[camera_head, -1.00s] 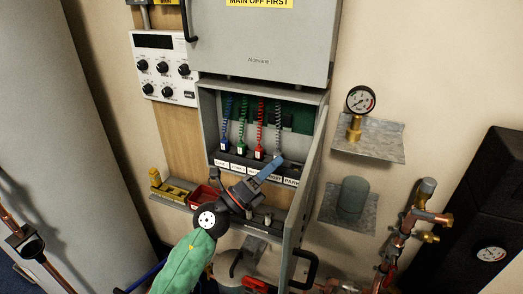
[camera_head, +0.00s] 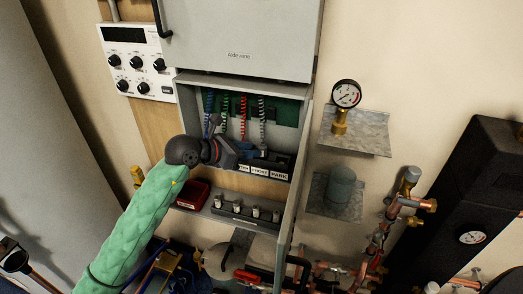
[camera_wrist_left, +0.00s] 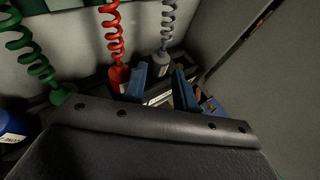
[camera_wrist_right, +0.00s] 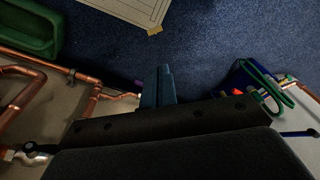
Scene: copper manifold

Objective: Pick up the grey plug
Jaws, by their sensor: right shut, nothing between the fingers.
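The grey plug (camera_wrist_left: 162,60) hangs on a grey coiled cord (camera_wrist_left: 168,22) inside the open wall box. In the head view the grey cord (camera_head: 262,118) is the rightmost of the coiled cords; its plug is partly hidden by my gripper. My left gripper (camera_wrist_left: 160,86) is open, with its two blue fingers apart. In the left wrist view the grey plug shows beyond the gap between the fingers, and I see no grip on it. In the head view my left gripper (camera_head: 247,148) reaches into the box. My right gripper (camera_wrist_right: 158,86) is shut and empty, above the blue floor.
The red plug (camera_wrist_left: 118,76) is close left of the left fingers, with the green plug (camera_wrist_left: 60,94) further left. The open box door (camera_head: 294,190) stands to the right. A labelled strip (camera_head: 279,175) and a shelf with several switches (camera_head: 255,212) lie below.

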